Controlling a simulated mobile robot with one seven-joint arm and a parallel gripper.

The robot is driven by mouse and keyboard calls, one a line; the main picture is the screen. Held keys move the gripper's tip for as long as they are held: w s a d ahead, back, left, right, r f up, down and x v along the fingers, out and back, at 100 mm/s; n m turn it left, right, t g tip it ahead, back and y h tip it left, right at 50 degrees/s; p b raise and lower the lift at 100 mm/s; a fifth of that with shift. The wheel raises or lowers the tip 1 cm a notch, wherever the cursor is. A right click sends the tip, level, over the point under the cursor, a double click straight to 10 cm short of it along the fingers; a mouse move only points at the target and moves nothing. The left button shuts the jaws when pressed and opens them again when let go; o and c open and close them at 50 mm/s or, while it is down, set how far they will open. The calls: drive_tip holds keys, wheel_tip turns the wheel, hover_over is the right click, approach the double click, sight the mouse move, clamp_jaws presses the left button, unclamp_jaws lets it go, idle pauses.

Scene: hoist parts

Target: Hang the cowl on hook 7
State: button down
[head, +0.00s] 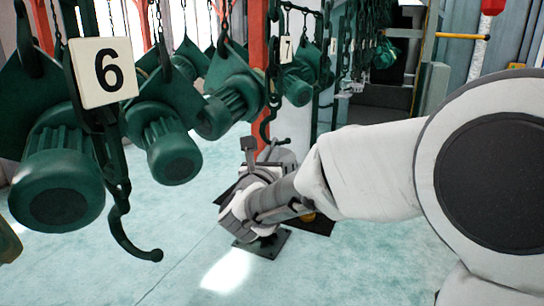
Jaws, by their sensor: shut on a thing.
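My gripper (258,160) is at the middle of the head view, at the end of my white and grey arm. It is shut on a grey rounded part that I take to be the cowl (283,156), mostly hidden behind the gripper and wrist. The number plate 7 (286,50) hangs up and to the right of the gripper. A dark hook (267,128) hangs on a chain below and left of this plate, in front of an orange post. In the picture the hook's lower end is just above the cowl; I cannot tell the gap in depth.
Plate 6 (108,72) and its empty dark hook (132,245) hang at the near left. Several green hoist motors (172,155) hang on chains along the left and back. A dark base plate (262,243) stands on the pale floor below my gripper. The floor at front centre is clear.

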drive_tip(key=shift+a+r, duration=0.2)
drive_tip(key=shift+r, duration=0.05)
drive_tip(key=shift+w+f+b, duration=0.15)
drive_tip(key=shift+f+b, duration=0.2)
drive_tip(key=shift+b, duration=0.75)
idle(0.4)
drive_tip(key=c, duration=0.9)
unclamp_jaws()
